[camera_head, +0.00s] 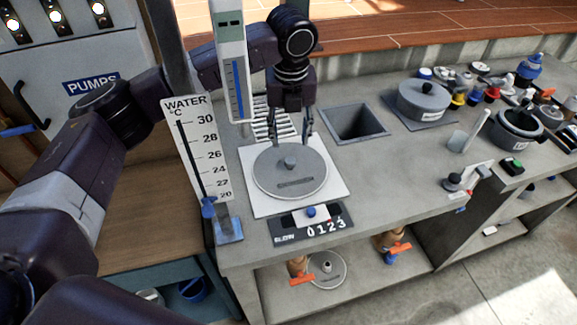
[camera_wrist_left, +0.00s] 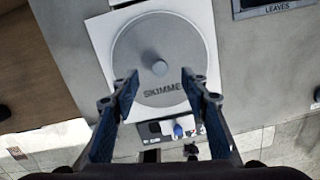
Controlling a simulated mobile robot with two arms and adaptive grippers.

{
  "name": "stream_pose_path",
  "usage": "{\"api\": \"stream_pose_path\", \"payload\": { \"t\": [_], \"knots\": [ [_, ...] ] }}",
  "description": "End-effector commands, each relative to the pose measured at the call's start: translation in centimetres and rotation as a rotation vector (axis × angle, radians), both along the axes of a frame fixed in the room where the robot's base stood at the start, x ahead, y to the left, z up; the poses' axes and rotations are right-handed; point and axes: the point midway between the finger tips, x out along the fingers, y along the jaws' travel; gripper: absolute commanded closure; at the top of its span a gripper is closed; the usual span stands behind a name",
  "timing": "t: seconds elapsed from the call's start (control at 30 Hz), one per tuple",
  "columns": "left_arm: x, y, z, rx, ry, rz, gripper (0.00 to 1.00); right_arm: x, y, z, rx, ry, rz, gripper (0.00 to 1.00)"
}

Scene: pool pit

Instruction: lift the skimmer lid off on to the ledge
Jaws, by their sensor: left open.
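The skimmer lid (camera_head: 305,183) is a round grey disc with a small central knob (camera_head: 291,163). It sits flat on a square white plate (camera_head: 259,205) on the grey counter. In the left wrist view the lid (camera_wrist_left: 190,52) shows its label and its knob (camera_wrist_left: 160,68) lies ahead of the fingertips, midway between them. My left gripper (camera_head: 306,137) is open and empty, its fingers pointing down above the lid's far side. The ledge is not clearly identifiable; bare counter (camera_head: 385,190) lies right of the plate. My right gripper is not in view.
A square opening (camera_head: 357,123) is behind and right of the lid. A water thermometer board (camera_head: 199,150) and a gauge post (camera_head: 232,70) stand at left. A lidded pot (camera_head: 424,101) and several small items crowd the right.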

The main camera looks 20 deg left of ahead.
Motion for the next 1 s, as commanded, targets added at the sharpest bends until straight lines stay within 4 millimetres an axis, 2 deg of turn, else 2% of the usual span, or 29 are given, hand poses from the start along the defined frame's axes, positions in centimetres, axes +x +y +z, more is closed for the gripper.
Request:
{"api": "stream_pose_path", "payload": {
  "t": [0.6, 0.87, 1.0],
  "knots": [
    [0.0, 0.2, -7.5, 0.008, 0.008, -0.004, 0.58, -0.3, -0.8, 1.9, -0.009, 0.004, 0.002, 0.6],
    [0.1, 0.2, -8.0, 0.008, 0.006, -0.005, 0.58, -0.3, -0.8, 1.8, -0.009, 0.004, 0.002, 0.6],
    [0.1, 0.1, -8.0, 0.008, 0.006, -0.005, 0.7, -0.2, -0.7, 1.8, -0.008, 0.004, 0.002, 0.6]
  ]
}}
